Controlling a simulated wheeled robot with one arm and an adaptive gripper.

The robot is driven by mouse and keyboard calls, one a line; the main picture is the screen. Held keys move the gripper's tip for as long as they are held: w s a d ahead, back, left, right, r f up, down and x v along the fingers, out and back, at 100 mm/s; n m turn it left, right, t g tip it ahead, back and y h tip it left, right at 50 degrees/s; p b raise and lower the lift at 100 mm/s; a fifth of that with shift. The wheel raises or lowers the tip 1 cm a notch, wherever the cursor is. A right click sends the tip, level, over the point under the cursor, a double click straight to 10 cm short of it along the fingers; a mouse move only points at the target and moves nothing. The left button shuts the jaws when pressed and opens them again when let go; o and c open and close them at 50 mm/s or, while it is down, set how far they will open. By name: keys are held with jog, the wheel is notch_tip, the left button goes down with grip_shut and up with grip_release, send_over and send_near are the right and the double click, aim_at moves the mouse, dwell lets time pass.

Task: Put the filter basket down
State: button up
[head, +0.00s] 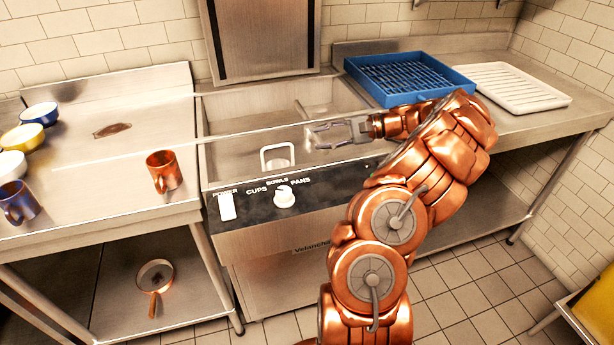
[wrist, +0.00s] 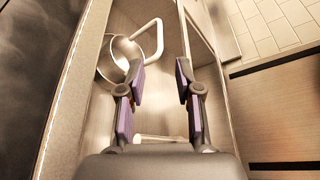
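The filter basket (head: 277,164) sits low in the open basin of the dishwasher, near its front wall, with its pale loop handle standing up. In the wrist view the basket (wrist: 109,66) is a round metal cup at upper left, and its handle reaches right, ahead of the fingers. My gripper (head: 318,134) is over the basin, to the right of the basket. In the wrist view my gripper (wrist: 160,82) has its fingers apart with nothing held between them. The left finger hides part of the basket.
A blue rack (head: 409,76) and a white rack (head: 512,87) lie on the right counter. A copper mug (head: 163,171) stands on the left counter near the machine, with bowls and a blue mug (head: 18,202) farther left. The raised hood (head: 262,38) is behind the basin.

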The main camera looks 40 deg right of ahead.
jog(key=a+r+n+g, duration=0.1)
jog(key=a, duration=0.4)
jog(key=w+a+r+n+g, duration=0.1)
jog(key=a+r+g, duration=0.1)
jog(key=a, duration=0.3)
jog(key=a+r+n+g+y, duration=0.1)
jog(key=a+n, duration=0.1)
jog(key=a, duration=0.3)
jog(key=shift+w+a+r, duration=0.1)
jog(key=shift+w+r, duration=0.05)
jog(key=shift+r, duration=0.05)
jog(key=s+a+n+g+h, duration=0.2)
jog(key=s+a+n+g, duration=0.15)
jog(key=s+a, duration=0.45)
jog(key=s+a+n+g+h, duration=0.2)
jog(key=s+a+n+g, duration=0.15)
jog(key=a, duration=0.85)
jog(key=s+d+f+n+h, duration=0.1)
jog(key=s+h, duration=0.3)
jog(key=s, duration=0.5)
jog(key=s+f+n+h, duration=0.3)
jog(key=s+f+h, duration=0.1)
jog(key=s, duration=0.6)
jog(key=shift+s+d+g, duration=0.3)
jog(key=shift+d+g, duration=0.1)
notch_tip(320, 180, up, 7)
jog(key=p, duration=0.7)
